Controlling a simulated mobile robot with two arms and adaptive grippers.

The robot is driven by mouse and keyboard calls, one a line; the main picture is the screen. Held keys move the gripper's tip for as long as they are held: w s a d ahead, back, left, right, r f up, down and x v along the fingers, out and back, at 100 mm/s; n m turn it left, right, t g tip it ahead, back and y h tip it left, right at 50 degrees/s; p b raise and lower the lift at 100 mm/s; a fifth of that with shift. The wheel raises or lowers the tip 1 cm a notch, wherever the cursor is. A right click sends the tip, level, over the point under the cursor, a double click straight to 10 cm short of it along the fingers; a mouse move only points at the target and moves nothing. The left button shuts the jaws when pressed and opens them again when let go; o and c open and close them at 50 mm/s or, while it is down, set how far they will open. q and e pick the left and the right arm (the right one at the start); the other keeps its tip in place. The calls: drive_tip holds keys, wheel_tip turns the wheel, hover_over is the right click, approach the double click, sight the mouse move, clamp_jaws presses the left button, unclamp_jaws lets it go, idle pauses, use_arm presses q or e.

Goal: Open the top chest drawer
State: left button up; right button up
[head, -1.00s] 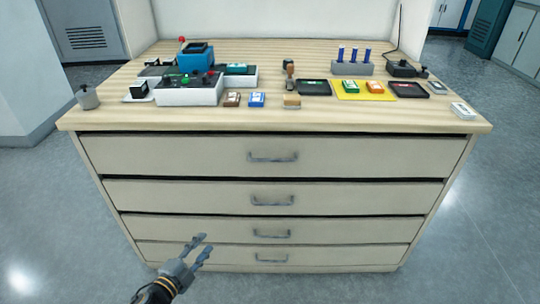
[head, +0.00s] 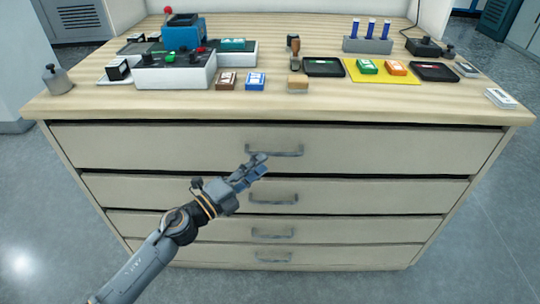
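The chest's top drawer (head: 400,150) is shut, with a grey bar handle (head: 275,152) at the middle of its front. My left gripper (head: 262,165) reaches in from the lower left. Its fingertips are just below and left of the top handle in the picture; I cannot tell how far in front of it they are. The fingers appear close together from this angle, so their opening is unclear. My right gripper is not in view.
Lower drawers (head: 380,194) are shut, each with a similar handle. The wooden chest top (head: 330,113) holds a blue device (head: 183,36), a white control box (head: 175,73), stamps, ink pads and a rack of blue tubes (head: 368,43). Open floor lies on both sides.

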use_arm(q)
drive_tip(key=shift+x, duration=2.3)
clamp_jaws()
